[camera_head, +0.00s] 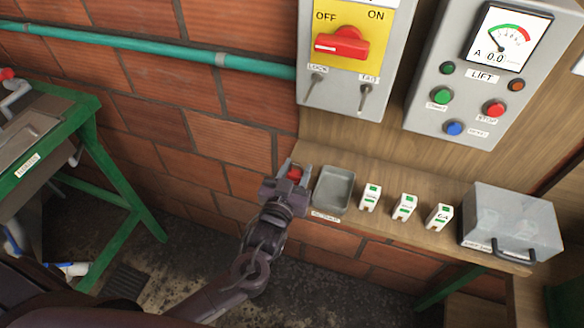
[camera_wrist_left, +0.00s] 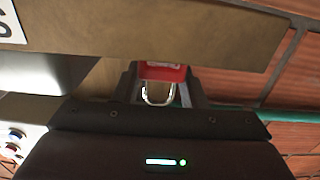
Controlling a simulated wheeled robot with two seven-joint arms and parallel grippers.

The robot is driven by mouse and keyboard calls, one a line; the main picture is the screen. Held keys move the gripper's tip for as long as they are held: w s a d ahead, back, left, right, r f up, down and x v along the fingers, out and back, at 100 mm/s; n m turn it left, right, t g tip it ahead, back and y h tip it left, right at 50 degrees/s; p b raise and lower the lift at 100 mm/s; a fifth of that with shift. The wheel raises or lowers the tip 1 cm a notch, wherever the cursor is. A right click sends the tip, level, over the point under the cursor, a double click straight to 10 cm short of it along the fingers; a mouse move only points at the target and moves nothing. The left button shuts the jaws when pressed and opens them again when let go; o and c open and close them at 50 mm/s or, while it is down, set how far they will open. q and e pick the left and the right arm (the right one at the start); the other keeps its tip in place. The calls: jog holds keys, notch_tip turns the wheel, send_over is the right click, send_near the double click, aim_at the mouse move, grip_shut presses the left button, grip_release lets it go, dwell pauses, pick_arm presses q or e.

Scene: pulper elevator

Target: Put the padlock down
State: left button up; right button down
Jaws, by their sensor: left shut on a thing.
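The red padlock (camera_head: 295,173) is between the fingers of my left gripper (camera_head: 294,175), which is shut on it. The gripper is just left of a small grey metal tray (camera_head: 334,189) on the wooden shelf, at the shelf's left end. In the left wrist view the padlock's red body (camera_wrist_left: 162,72) and its silver shackle (camera_wrist_left: 158,95) show between the fingers (camera_wrist_left: 160,85). I cannot tell whether the padlock touches the shelf. My right gripper is not in view.
Above are a switch panel with a red handle (camera_head: 342,43) and a LIFT panel (camera_head: 478,75). A green-framed table (camera_head: 100,165) stands left. Brick wall is behind.

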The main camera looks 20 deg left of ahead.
pick_arm(q)
jog(key=shift+f, duration=0.1)
jog(key=shift+f, duration=0.1)
jog(key=shift+f, duration=0.15)
jog(key=o, duration=1)
jog(key=shift+o, duration=0.2)
jog(key=shift+s, duration=0.25)
jog(key=s+b, duration=0.3)
jog(key=s, duration=0.8)
jog(key=shift+s+a+r, duration=0.2)
jog(key=shift+s+r, duration=0.05)
jog(key=shift+s, duration=0.05)
